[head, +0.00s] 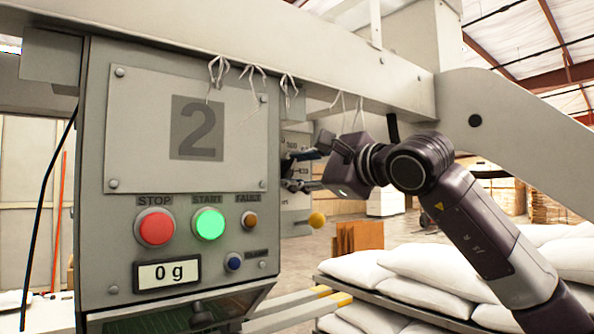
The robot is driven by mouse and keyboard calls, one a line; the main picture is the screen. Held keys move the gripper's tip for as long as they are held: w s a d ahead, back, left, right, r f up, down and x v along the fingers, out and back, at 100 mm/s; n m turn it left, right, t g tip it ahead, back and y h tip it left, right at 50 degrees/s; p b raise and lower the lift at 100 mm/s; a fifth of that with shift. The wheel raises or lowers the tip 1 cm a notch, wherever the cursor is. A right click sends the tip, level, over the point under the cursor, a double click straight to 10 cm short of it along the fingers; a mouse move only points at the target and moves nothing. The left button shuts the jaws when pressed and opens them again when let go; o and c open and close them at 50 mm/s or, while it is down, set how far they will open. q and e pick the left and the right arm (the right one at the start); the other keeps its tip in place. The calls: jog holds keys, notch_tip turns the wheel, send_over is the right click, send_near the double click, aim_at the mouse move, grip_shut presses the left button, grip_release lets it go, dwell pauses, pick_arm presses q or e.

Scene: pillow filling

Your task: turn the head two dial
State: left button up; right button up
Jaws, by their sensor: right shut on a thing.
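Head two is a grey panel (120,205) with a large "2" plate (197,128), at the left and close. My right gripper (290,171) reaches in from the right to the panel's right edge. Its dark fingers point left and are shut on the dial at the side of head two. The dial itself is hidden behind the panel edge and the fingers. My left gripper is not in view.
The panel has a red stop button (155,227), a lit green start button (208,223) and a display reading "0 g" (167,273). A beam (330,62) runs overhead. White sacks (440,265) are stacked at the lower right. A yellow knob (317,219) shows beyond the panel.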

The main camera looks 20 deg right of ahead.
jog(key=o, duration=1.2)
jog(key=shift+c, duration=0.2)
jog(key=v, duration=1.2)
